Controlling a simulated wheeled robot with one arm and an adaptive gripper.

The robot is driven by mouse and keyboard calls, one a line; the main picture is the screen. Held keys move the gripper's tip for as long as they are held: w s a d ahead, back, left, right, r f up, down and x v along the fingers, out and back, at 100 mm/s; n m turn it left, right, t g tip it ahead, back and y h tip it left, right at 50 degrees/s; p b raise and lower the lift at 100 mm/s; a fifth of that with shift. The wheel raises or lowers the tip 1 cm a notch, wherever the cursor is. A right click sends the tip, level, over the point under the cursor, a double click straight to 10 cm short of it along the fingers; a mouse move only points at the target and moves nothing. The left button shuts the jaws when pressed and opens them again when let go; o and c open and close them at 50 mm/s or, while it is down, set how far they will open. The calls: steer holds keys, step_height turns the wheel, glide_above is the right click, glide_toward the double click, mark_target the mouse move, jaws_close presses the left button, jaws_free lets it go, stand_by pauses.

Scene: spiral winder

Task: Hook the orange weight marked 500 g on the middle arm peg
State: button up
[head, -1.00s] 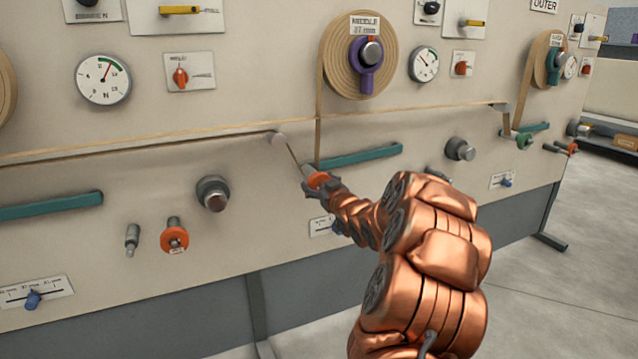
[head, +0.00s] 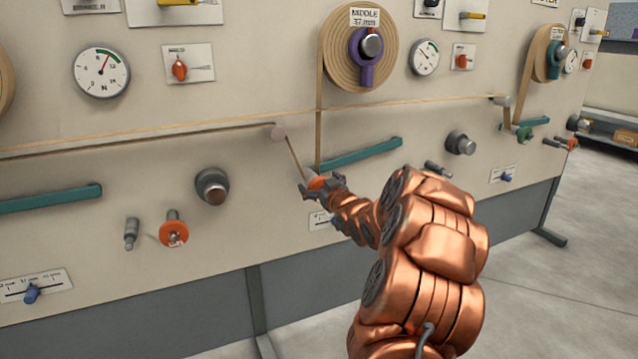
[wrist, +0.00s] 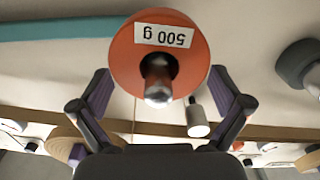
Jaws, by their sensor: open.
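The orange disc weight marked 500 g (wrist: 130,60) fills the upper middle of the wrist view, its label upside down. A metal peg end (wrist: 158,92) shows through its centre. The weight appears to sit on the peg at the near end of the middle teal arm (head: 362,153); the teal bar (wrist: 60,28) runs behind it in the wrist view. My gripper (wrist: 160,80) is open, with one finger on each side of the weight and small gaps visible. In the head view my gripper (head: 322,188) partly hides the weight (head: 317,183).
Another orange weight (head: 173,234) hangs on a lower panel peg at left, beside a bare peg (head: 131,234). A dark round knob (head: 212,186) sticks out above them. Thin tape runs over a roller (head: 278,132) down towards my gripper. The middle reel (head: 335,65) is above.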

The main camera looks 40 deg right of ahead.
steer(key=v, duration=1.2)
stand_by(0.3)
